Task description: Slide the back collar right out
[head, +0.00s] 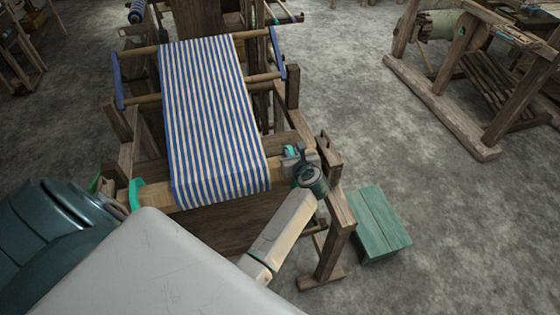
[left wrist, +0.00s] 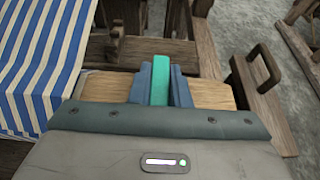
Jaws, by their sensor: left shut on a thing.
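A teal collar (head: 291,151) sits on the light wooden beam at the right edge of the striped cloth. My left gripper (head: 298,158) is at this collar. In the left wrist view, the two blue-grey fingers of my left gripper (left wrist: 161,86) are closed on both sides of the upright teal collar (left wrist: 160,78), over the wooden beam (left wrist: 108,88). A second teal collar (head: 136,194) is at the beam's left end, apart from the gripper. I cannot tell from the frames which is the back one. My right gripper is not in view.
Blue-and-white striped cloth (head: 210,110) covers the beam's middle, just left of the gripper. A wooden loom post (head: 330,155) stands close on the right. A green box (head: 372,222) is on the floor beyond it. Another wooden frame (head: 440,105) stands at upper right.

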